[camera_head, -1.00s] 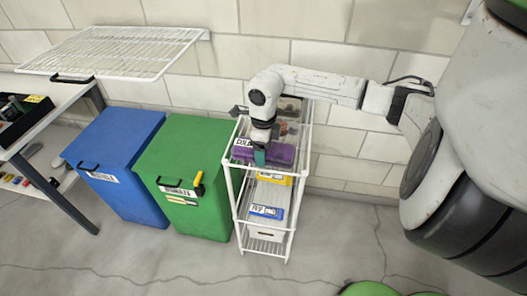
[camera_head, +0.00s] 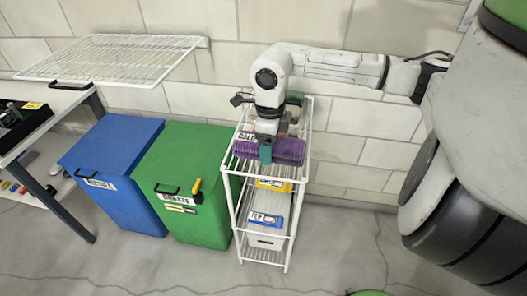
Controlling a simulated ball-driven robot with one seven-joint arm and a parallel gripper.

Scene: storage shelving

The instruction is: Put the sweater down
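The purple ribbed sweater (camera_head: 289,151) is a folded bundle at the top front of the white wire rack (camera_head: 229,190). It covers part of the rack's front top rim and looks raised above the top level. My gripper (camera_head: 265,151) comes down on it from above. One teal finger shows against the sweater's front face, and the sweater appears pinched in the gripper. The other finger is hidden behind or inside the bundle.
Left of the rack stand a green bin (camera_head: 184,152) and a blue bin (camera_head: 112,150). A white wire shelf (camera_head: 115,57) hangs on the wall above them. A table (camera_head: 55,110) is at the far left. Yellow and blue labelled boxes sit on the rack's lower levels. Floor in front is clear.

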